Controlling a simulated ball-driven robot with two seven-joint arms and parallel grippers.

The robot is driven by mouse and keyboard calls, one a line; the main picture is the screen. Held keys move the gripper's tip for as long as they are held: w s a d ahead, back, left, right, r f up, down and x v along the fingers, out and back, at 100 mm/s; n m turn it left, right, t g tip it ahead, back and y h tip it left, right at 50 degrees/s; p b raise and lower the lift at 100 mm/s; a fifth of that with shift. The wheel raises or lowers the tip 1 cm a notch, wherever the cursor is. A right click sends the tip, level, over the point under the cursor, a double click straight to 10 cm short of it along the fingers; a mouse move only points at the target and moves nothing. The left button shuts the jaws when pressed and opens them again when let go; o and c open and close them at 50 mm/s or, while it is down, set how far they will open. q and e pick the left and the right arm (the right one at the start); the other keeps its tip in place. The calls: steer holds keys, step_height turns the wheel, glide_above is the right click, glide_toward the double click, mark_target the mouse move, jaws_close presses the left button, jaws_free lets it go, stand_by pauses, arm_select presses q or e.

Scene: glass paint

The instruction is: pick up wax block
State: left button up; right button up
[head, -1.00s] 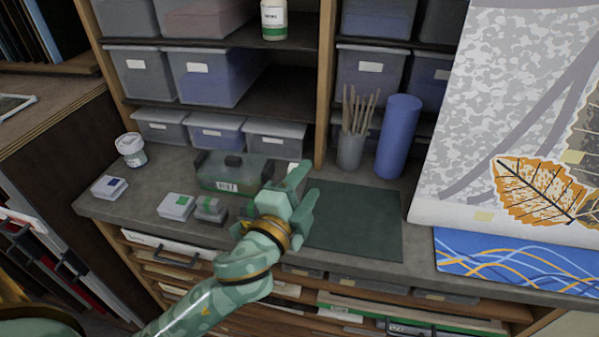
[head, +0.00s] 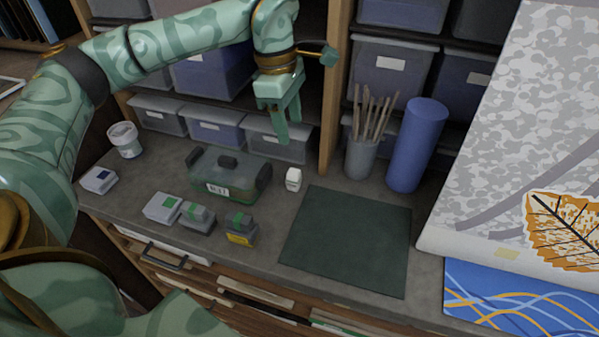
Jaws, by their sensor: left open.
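A small white block (head: 293,180), which I take to be the wax block, stands on the grey worktop between the green-lidded case and the dark green mat. Nothing covers it. My left gripper (head: 284,118) is open and empty, fingers pointing down. In the picture it is above the white block, in front of the shelf bins, and apart from the block. My right gripper is not in view.
The case (head: 250,188) stands left of the block. Several small boxes and stamp-like blocks (head: 240,228) lie in front of it. The mat (head: 345,240) is bare. A brush cup (head: 361,158) and blue cylinder (head: 416,145) stand behind; a shelf post (head: 336,100) rises nearby.

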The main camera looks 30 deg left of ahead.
mark_target(293, 172)
arm_select(q)
steer(key=f, duration=0.3)
steer(key=f+b, duration=0.1)
steer(key=f, duration=0.3)
steer(key=f+b, duration=0.1)
steer(key=f, duration=0.2)
steer(key=shift+w+d+f, duration=0.15)
steer(key=shift+d+f, duration=0.15)
steer(key=shift+f, duration=0.1)
steer(key=f, duration=0.5)
steer(key=shift+w+a+b, duration=0.15)
steer(key=shift+w+b, duration=0.15)
steer(key=shift+b, duration=0.05)
steer(key=c, duration=1.1)
